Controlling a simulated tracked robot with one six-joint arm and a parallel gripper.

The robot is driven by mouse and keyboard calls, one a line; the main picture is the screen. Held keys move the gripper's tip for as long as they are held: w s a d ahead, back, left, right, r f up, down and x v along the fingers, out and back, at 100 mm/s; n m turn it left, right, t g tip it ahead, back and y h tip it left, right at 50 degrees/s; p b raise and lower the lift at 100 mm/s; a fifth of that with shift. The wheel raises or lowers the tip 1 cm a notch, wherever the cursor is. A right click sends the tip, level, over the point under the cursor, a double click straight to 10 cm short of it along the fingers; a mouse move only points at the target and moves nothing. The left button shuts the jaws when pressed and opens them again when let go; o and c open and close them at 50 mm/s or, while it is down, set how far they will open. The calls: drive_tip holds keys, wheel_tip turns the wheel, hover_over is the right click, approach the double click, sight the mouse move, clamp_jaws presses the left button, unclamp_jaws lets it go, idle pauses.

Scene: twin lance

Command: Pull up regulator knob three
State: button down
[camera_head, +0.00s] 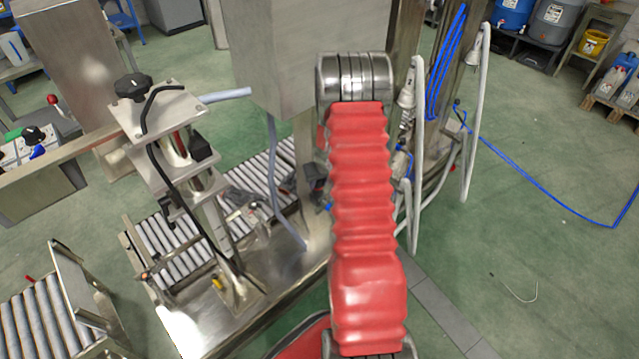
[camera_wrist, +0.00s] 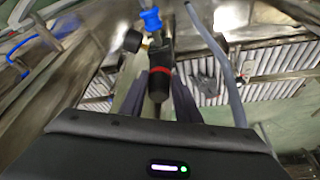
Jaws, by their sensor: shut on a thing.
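In the wrist view, a black regulator knob (camera_wrist: 158,85) sits between the two dark fingers of my gripper (camera_wrist: 160,78), which is shut on it. A red ring (camera_wrist: 161,65) shows at the knob's far end. Beyond it are the dark regulator body, a blue fitting (camera_wrist: 150,19) and a small round gauge (camera_wrist: 132,40). I cannot read any number on the knob. In the head view, my red-sleeved arm covers the middle, and I cannot make out the gripped knob there.
A grey hose (camera_wrist: 217,60) passes close to the right of my gripper. Roller conveyors (camera_head: 170,250) and a clamp stand with a black knob (camera_head: 133,87) are left of my arm. White hoses (camera_head: 416,140) and blue tubing (camera_head: 447,65) hang to its right. Green floor is open farther right.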

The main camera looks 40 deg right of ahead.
drive_tip(key=shift+r, duration=0.2)
drive_tip(key=c, duration=1.3)
unclamp_jaws()
drive_tip(key=v, duration=1.3)
drive_tip(key=shift+r, duration=0.3)
drive_tip(key=shift+s, duration=0.15)
